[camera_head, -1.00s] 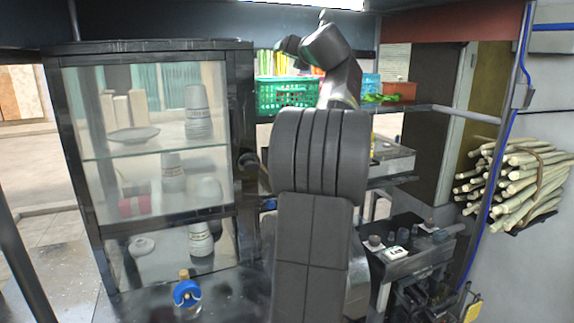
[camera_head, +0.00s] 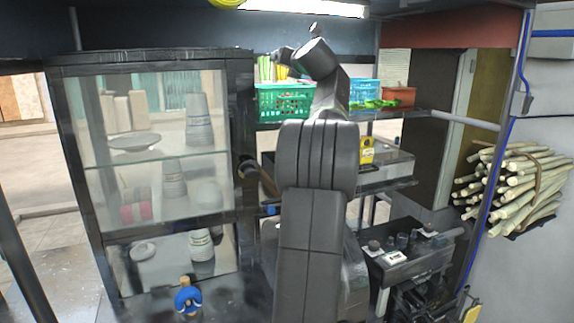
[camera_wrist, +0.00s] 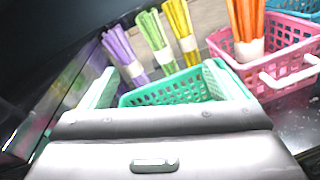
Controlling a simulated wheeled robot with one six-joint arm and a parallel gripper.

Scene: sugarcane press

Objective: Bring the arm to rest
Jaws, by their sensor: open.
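My arm (camera_head: 315,200) stands up in the middle of the head view, its upper part bent toward the back shelf. Its far end is near the green basket (camera_head: 285,102), and my gripper is hard to make out there. In the wrist view my gripper (camera_wrist: 160,78) is open, with its two fingers apart and nothing seen held between them. The green basket (camera_wrist: 172,88) lies beyond the fingers, with bundles of purple, green and yellow sticks (camera_wrist: 152,35) at it. I cannot tell whether the fingers touch the basket.
A glass cabinet (camera_head: 150,52) with stacked cups stands at the left. A blue basket (camera_head: 364,92) and a yellow box (camera_head: 367,150) are right of my arm. A cane bundle (camera_head: 515,187) hangs at the far right. A pink basket (camera_wrist: 290,75) is beside the green one.

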